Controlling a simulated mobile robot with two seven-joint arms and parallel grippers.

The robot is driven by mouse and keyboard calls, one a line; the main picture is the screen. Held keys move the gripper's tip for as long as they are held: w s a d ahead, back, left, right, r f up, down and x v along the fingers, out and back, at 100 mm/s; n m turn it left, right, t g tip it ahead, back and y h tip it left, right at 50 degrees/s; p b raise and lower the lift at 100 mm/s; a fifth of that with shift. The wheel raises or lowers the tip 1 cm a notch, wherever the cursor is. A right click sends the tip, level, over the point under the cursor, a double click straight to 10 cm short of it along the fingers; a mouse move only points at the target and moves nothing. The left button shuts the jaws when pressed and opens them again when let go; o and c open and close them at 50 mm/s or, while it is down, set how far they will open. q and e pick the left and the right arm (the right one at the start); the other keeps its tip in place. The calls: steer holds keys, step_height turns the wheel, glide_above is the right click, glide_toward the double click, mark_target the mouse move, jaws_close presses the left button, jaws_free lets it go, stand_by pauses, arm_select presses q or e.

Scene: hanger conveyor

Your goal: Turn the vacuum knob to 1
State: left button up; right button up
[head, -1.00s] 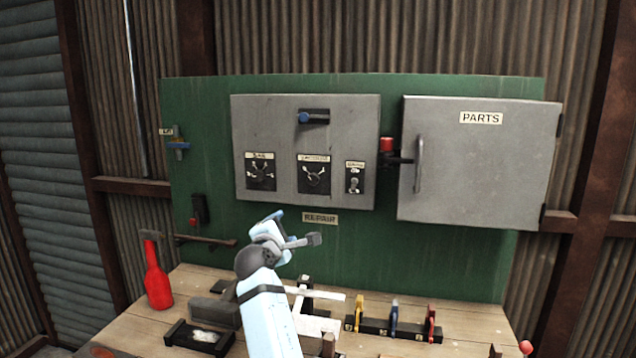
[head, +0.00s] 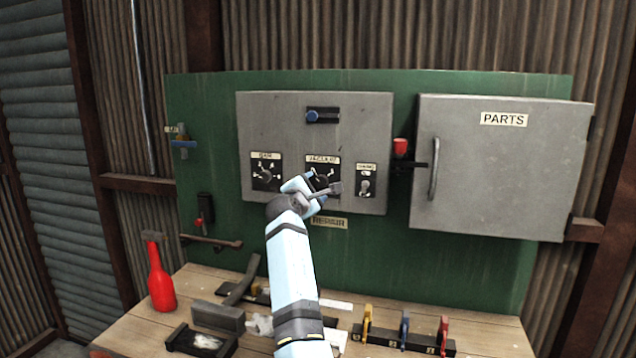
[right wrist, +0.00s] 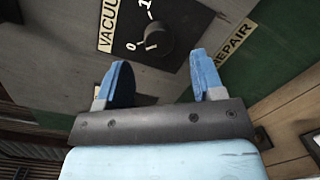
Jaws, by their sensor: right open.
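The vacuum knob (right wrist: 158,40) is a dark round knob on a black plate, under a label that reads VACUU in the right wrist view. Marks 0 and 1 show beside it, and a pale line on the knob lies near the 0. In the head view the vacuum plate (head: 322,168) is partly hidden by my right gripper (head: 326,189). In the right wrist view my right gripper (right wrist: 162,84) is open and empty, its two blue fingers apart. The knob lies beyond the fingertips, roughly between them, not touched. My left gripper is not in view.
The grey panel (head: 290,110) also holds a similar knob (head: 266,173) at left, a toggle switch (head: 366,185) at right and a blue-ended handle (head: 315,115) above. The PARTS cabinet (head: 505,165) stands to the right. A red bottle (head: 160,280) is on the cluttered bench (head: 195,280).

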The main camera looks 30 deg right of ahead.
mark_target(320, 183)
steer(key=shift+x, duration=1.95)
steer(key=c, duration=0.9)
